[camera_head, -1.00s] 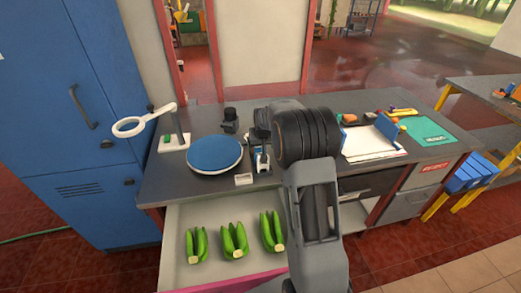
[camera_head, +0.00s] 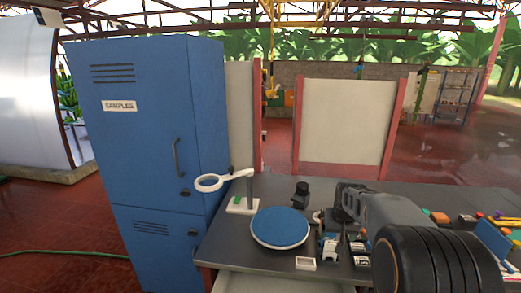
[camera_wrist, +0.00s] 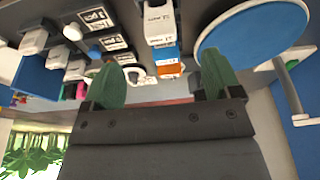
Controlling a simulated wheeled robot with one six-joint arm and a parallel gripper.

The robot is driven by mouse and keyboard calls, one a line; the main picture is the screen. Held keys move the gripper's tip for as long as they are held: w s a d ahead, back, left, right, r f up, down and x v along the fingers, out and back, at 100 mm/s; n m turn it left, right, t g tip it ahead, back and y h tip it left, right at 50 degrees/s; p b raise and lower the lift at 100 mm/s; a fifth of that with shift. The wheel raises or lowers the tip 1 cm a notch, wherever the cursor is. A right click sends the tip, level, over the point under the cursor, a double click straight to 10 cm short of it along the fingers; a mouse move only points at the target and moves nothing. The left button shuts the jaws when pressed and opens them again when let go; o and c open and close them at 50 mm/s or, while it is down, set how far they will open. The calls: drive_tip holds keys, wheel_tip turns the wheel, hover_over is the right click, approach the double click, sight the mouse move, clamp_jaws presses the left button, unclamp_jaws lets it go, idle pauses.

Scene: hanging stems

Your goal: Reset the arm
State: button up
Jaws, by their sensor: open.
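My arm reaches over the grey bench (camera_head: 265,190) from the lower right in the head view. Its end, my gripper (camera_wrist: 160,82), shows in the wrist view with two green finger pads wide apart and nothing between them. In the head view my gripper hangs over the bench right of the blue round plate (camera_head: 280,227), its fingers hard to make out. The wrist view also shows the blue round plate (camera_wrist: 255,35) at upper right, beyond the right finger.
A white ring magnifier (camera_head: 210,183) stands left of the plate. Small labelled boxes (camera_wrist: 160,22) crowd the bench near my gripper. A tall blue cabinet (camera_head: 150,150) stands at the left. A blue panel (camera_head: 495,240) and coloured items lie at the right.

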drive_tip(key=s+a+r, duration=0.1)
drive_tip(key=s+a, duration=0.2)
drive_tip(key=s, duration=0.4)
drive_tip(key=s+a+r+n, duration=0.1)
drive_tip(key=s+a, duration=0.3)
drive_tip(key=s, duration=0.4)
drive_tip(key=s+a+r+n+t, duration=0.1)
drive_tip(key=s+a+r, duration=0.1)
drive_tip(key=s, duration=0.5)
drive_tip(key=shift+s+a+y, duration=0.15)
drive_tip(key=shift+a+y, duration=0.15)
drive_tip(key=shift+a, duration=0.45)
